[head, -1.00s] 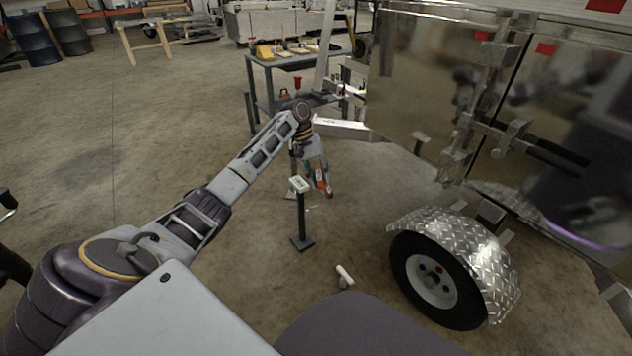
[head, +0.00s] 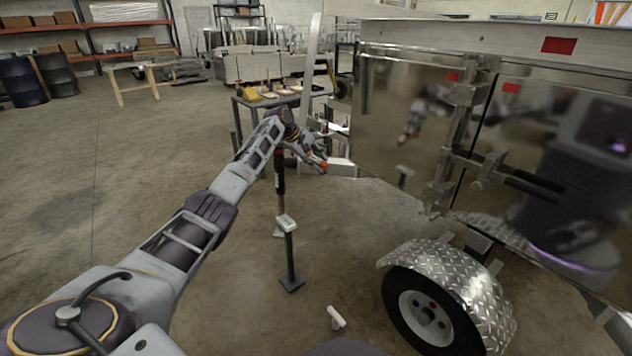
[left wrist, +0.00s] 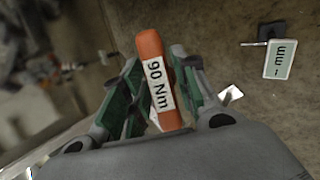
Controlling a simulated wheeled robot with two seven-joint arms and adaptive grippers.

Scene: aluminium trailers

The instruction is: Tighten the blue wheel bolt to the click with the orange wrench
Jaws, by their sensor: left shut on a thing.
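My left gripper (head: 316,160) is shut on the orange wrench (head: 323,166), held in the air beyond the small post stand. The rest of the wrench is hidden or too small to make out. The trailer wheel (head: 424,316) is at the lower right, well apart from the gripper. My right gripper is not in view.
A labelled post stand (head: 286,224) stands on the floor; its label plate also shows in the left wrist view (left wrist: 279,60). A white cylinder (head: 336,318) lies near the wheel. A diamond-plate fender (head: 455,275) covers the wheel top. A tool table (head: 270,101) stands behind. Floor at left is clear.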

